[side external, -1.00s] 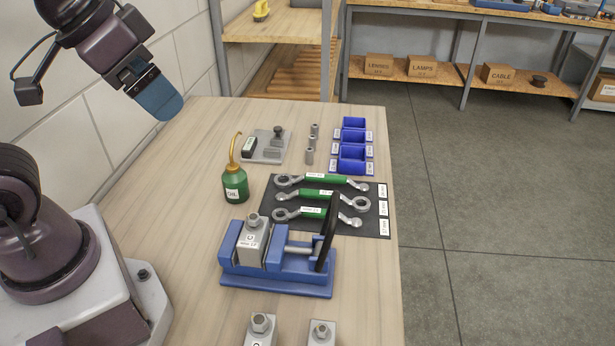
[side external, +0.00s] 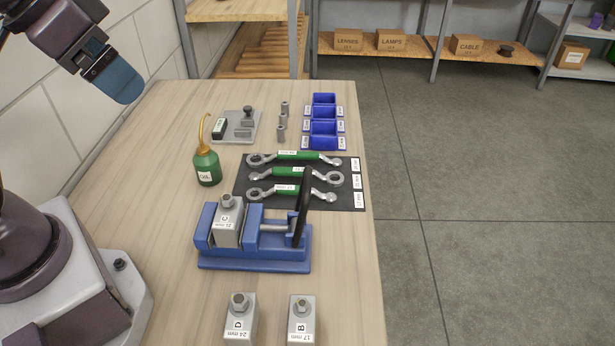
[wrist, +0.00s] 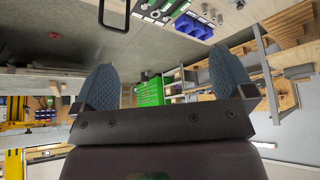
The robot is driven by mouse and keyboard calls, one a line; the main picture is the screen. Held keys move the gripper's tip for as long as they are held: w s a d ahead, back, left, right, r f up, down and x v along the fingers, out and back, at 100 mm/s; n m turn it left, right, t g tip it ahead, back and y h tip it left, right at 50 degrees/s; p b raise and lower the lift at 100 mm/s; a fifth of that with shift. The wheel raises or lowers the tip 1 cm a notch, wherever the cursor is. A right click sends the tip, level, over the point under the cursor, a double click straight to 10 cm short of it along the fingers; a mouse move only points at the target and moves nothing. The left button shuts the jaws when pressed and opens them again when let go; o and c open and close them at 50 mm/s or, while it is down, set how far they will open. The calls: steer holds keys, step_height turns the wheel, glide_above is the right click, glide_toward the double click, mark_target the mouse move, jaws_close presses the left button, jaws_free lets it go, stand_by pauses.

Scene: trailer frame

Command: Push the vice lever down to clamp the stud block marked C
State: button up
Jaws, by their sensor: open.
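The blue vice (side external: 255,262) stands on the wooden bench. The stud block marked C (side external: 228,232), a grey block with a hex stud on top, sits between its jaws; I cannot tell whether the jaws touch it on both sides. The black vice lever (side external: 303,205) stands up at the vice's right end, nearly upright. My gripper (side external: 125,85) is high at the upper left, well away from the vice and lever. In the wrist view my gripper (wrist: 165,90) shows two blue fingers wide apart with nothing between them.
Blocks D (side external: 240,322) and B (side external: 301,322) stand in front of the vice. Behind it lie green-handled spanners on a black mat (side external: 345,198). A green oil can (side external: 207,168) stands behind left, with blue bins (side external: 324,128) farther back. Bare bench (side external: 150,240) lies left of the vice.

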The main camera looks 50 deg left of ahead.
steer(key=c, duration=0.3)
steer(key=shift+w+d+f, duration=0.15)
steer(key=shift+d+f, duration=0.05)
steer(key=shift+f, duration=0.2)
steer(key=c, duration=0.4)
steer(key=shift+w+d+f+m+g, duration=0.2)
steer(key=shift+w+d+f+g, duration=0.2)
steer(key=shift+w, duration=0.25)
steer(key=shift+w+d+f+m+g, duration=0.2)
steer(key=shift+w+d+f+g, duration=0.05)
steer(key=shift+w+d+g, duration=0.3)
steer(key=c, duration=0.4)
steer(key=n+g+h, duration=0.2)
steer(key=n, duration=0.8)
glide_toward(307, 179)
steer(key=x, duration=0.8)
steer(key=shift+f, duration=0.3)
steer(key=shift+c, duration=0.2)
